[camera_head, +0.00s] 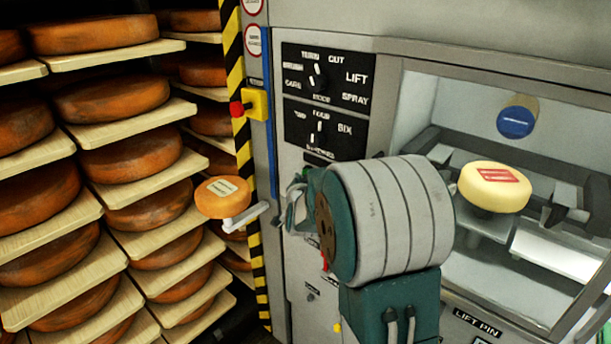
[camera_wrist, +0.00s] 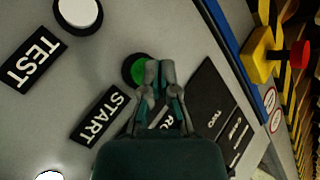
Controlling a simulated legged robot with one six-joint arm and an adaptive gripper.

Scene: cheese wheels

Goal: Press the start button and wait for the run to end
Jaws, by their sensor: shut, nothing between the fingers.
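The green start button (camera_wrist: 136,70) shows in the wrist view beside the START label (camera_wrist: 98,117). My gripper (camera_wrist: 160,72) is shut and empty, its fingertips at the button's right edge and covering part of it. I cannot tell whether they touch it. In the head view my gripper (camera_head: 296,200) is close to the machine's front panel, partly hidden by my arm, and the start button is hidden there. A yellow cheese wheel (camera_head: 490,190) with a red label sits inside the machine (camera_head: 390,100) behind its window.
A white button (camera_wrist: 78,12) is by the TEST label (camera_wrist: 30,62). A red emergency stop (camera_head: 236,108) on a yellow box (camera_head: 257,104) is left of the knob panel (camera_head: 320,80). Shelves of orange cheese wheels (camera_head: 110,98) fill the left. A labelled orange wheel (camera_head: 222,190) is beside my gripper.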

